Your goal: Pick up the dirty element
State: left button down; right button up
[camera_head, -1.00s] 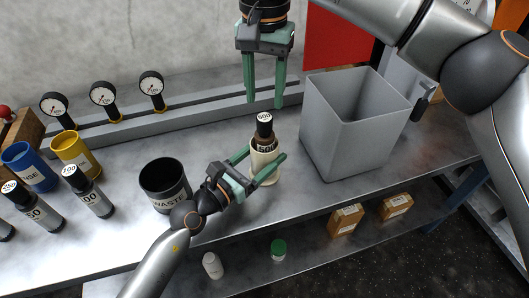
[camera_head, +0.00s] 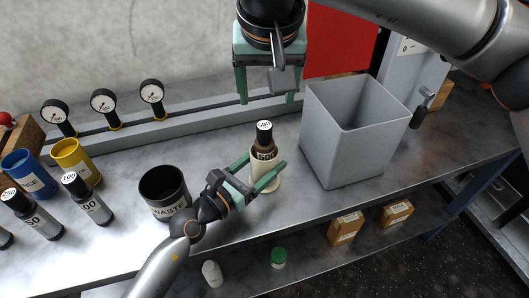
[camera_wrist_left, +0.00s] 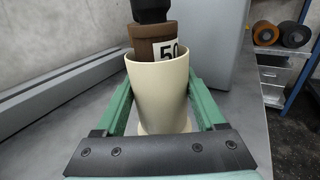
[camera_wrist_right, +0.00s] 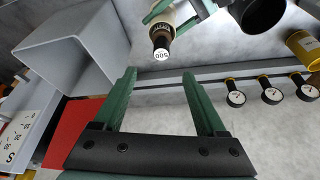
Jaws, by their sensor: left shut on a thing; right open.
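A dark-capped brown cylinder marked 500 (camera_head: 264,136) stands upright in a cream cup (camera_head: 264,174), its upper part showing above the rim. In the left wrist view the brown body (camera_wrist_left: 153,45) and the cup (camera_wrist_left: 158,92) are close up; the cylinder's lower part is hidden. My left gripper (camera_head: 267,162) is shut on the cup, one finger on each side. My right gripper (camera_head: 267,101) is open and empty above and behind the cylinder, fingers pointing down. In the right wrist view the cap (camera_wrist_right: 161,45) lies beyond the spread fingertips (camera_wrist_right: 159,73). Whether the cylinder is dirty cannot be told.
A large grey open bin (camera_head: 352,145) stands close right of the cup. A black WASTE container (camera_head: 168,206) stands left. Blue (camera_head: 30,176) and yellow (camera_head: 77,163) cups and 100 and 250 cylinders are farther left. Gauges (camera_head: 105,105) line the back rail.

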aim_at(264, 125)
jog(key=x, duration=1.1)
jog(key=shift+w+a+f, duration=0.1)
jog(key=shift+w+f, duration=0.1)
jog(key=shift+f, duration=0.15)
jog(key=shift+c, duration=0.3)
grip_shut()
jog(key=shift+r, duration=0.1)
dwell(0.6)
